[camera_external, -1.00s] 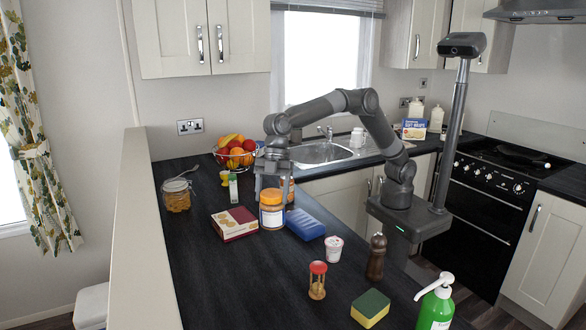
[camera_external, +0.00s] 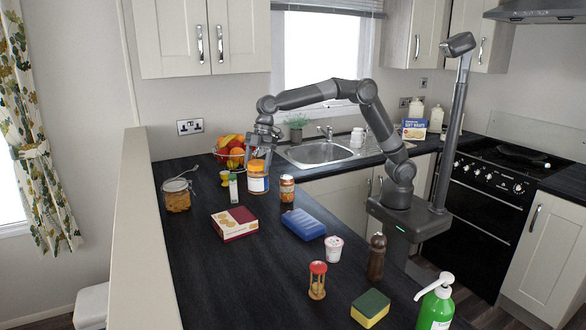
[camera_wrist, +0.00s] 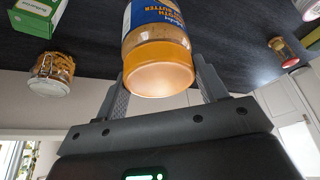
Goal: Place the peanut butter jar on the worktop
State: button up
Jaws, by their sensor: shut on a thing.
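The peanut butter jar (camera_external: 258,182) has an orange-brown lid and a blue and white label. My gripper (camera_external: 261,157) is shut on it near the lid, from above. The jar looks upright and seems raised above the dark worktop (camera_external: 225,272); a small gap under it is hard to judge. In the wrist view the jar (camera_wrist: 155,50) sits between the two fingers (camera_wrist: 160,85), with its lid towards the camera and part of its label in sight.
A red and cream box (camera_external: 234,223), a small jar with a brown lid (camera_external: 287,189) and a blue case (camera_external: 303,224) stand near. A fruit bowl (camera_external: 231,152), a green-and-white box (camera_external: 233,188) and a clip-top glass jar (camera_external: 177,196) are behind and left. The front-left worktop is clear.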

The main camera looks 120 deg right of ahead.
jog(key=s+d+m+h, duration=0.1)
jog(key=s+d+m, duration=0.1)
jog(key=s+d, duration=0.5)
jog(key=s+d+m, duration=0.2)
jog(key=d, duration=0.8)
jog(key=s+d+m+h, duration=0.1)
jog(key=s+d+m, duration=0.1)
jog(key=s+d, duration=0.5)
jog(key=s+d+m+h, duration=0.2)
jog(key=s+d+m, duration=0.3)
jog(key=s+d, duration=1.4)
jog(key=w+a+f, duration=0.4)
jog(key=w+f, duration=0.5)
jog(key=f, duration=0.2)
jog(key=shift+a+m+t, duration=0.3)
jog(key=shift+a, duration=0.1)
jog(key=shift+f, duration=0.1)
jog(key=o, duration=1.9)
